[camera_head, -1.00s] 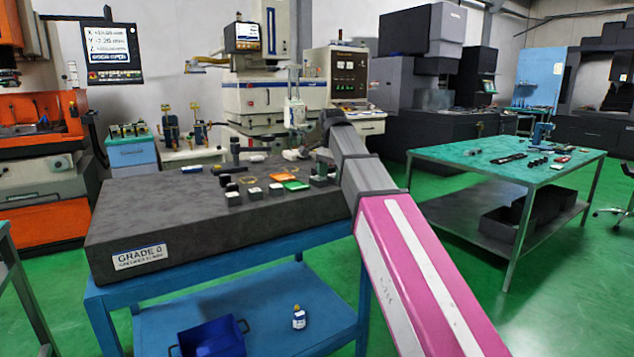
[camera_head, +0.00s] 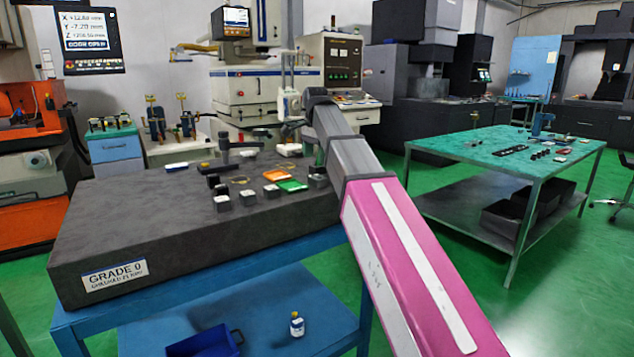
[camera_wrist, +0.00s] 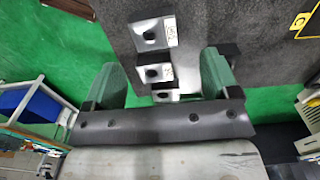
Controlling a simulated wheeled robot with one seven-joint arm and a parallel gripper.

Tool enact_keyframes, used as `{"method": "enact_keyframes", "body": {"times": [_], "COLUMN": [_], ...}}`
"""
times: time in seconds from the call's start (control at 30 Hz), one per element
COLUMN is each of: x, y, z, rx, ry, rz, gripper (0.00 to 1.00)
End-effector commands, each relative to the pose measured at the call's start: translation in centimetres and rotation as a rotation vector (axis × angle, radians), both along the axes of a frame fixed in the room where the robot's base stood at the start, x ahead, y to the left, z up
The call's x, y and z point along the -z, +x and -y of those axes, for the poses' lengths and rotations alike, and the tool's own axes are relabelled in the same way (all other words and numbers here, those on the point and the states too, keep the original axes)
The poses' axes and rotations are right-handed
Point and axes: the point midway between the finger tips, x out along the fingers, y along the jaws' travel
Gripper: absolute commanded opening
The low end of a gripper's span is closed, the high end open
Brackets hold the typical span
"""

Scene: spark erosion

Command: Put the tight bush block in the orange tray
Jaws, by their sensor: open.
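Several small grey-white blocks with dark holes stand on the dark granite plate (camera_head: 130,220). In the head view, three stand in a row: a left one (camera_head: 222,203), a middle one (camera_head: 247,197) and a right one (camera_head: 271,191). I cannot tell which is the tight bush block; labels are too small to read. The orange tray (camera_head: 276,174) lies behind the row. My gripper (camera_wrist: 160,70) is open in the wrist view, its green fingers wide apart. Labelled blocks (camera_wrist: 152,73) show between and beyond the fingers; I see no contact. My forearm partly hides the gripper in the head view.
A green tray (camera_head: 292,186) lies beside the orange one. Black pieces (camera_head: 213,181) and a dark upright stand (camera_head: 224,150) are behind the block row. The plate's front left is clear. A green-topped table (camera_head: 470,150) stands to the right.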

Motion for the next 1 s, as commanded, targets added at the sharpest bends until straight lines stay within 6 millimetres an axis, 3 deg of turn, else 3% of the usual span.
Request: {"method": "enact_keyframes", "body": {"times": [0.1, 0.37, 0.63, 0.9, 0.93, 1.0], "x": [1.9, 3.5, 7.1, 7.6, 7.6, 7.6], "y": [-0.1, -0.1, -0.3, -0.2, -0.2, -0.2], "z": [0.0, 0.1, 0.3, 0.3, 0.3, 0.3], "rx": [0.000, 0.000, 0.000, 0.000, 0.000, 0.000], "ry": [-0.001, 0.000, -0.001, 0.001, 0.001, 0.001], "rz": [-0.001, 0.000, -0.001, 0.001, 0.001, 0.001], "gripper": [0.81, 0.81, 0.81, 0.81, 0.78, 0.55]}}
